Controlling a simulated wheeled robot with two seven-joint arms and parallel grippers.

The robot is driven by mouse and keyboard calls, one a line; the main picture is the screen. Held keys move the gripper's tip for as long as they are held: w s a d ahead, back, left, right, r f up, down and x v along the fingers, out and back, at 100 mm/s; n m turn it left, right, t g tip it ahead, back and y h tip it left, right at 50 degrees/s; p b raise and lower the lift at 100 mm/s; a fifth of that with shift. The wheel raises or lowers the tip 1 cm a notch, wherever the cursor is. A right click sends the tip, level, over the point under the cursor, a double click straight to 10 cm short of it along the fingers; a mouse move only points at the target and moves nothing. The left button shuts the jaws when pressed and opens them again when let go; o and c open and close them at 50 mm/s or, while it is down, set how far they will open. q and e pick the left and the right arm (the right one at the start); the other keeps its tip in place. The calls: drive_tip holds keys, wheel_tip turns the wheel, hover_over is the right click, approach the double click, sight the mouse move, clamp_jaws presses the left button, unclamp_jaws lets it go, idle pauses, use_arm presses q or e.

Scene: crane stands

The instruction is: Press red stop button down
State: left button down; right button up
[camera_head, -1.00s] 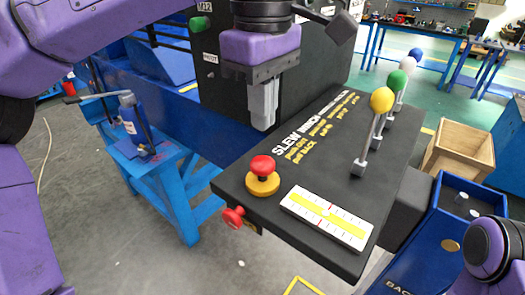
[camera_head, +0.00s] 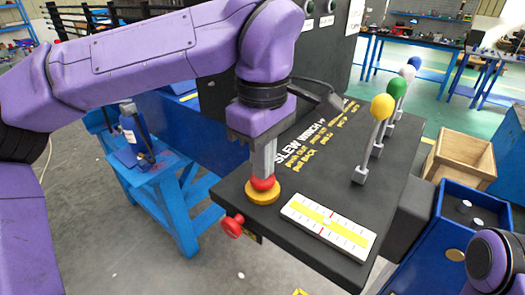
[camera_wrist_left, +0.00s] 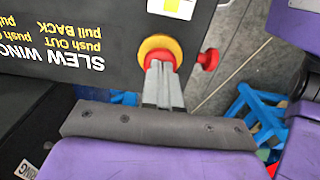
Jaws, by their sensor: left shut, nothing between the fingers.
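The red stop button (camera_head: 262,182) sits on a round yellow base (camera_head: 262,197) near the front left corner of the black control panel (camera_head: 232,190). My left gripper (camera_head: 263,175) is shut and empty, pointing down with its fingertips at the top of the button. In the left wrist view the closed fingers (camera_wrist_left: 161,70) overlap the button, and the yellow base (camera_wrist_left: 160,42) shows around them. The fingers hide part of the red cap, so I cannot tell how far down it is. My right gripper is not in view; part of my right arm shows at the lower right.
A second red knob (camera_head: 232,227) sticks out of the panel's front side. Levers with a yellow ball (camera_head: 382,107), a green ball (camera_head: 397,88) and others stand to the right. A white and yellow scale plate (camera_head: 328,227) lies right of the button. A wooden crate (camera_head: 458,155) stands farther right.

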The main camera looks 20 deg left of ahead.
use_arm(q)
drive_tip(key=shift+f, duration=0.25)
wheel_tip(320, 180, up, 6)
drive_tip(key=p, duration=0.6)
drive_tip(key=shift+w+f+p, duration=0.1)
drive_tip(key=shift+p, duration=0.2)
drive_tip(key=shift+r+b, duration=0.4)
drive_tip(key=shift+b, duration=0.4)
wheel_tip(320, 180, up, 8)
drive_tip(key=p, duration=0.1)
drive_tip(key=shift+f, duration=0.1)
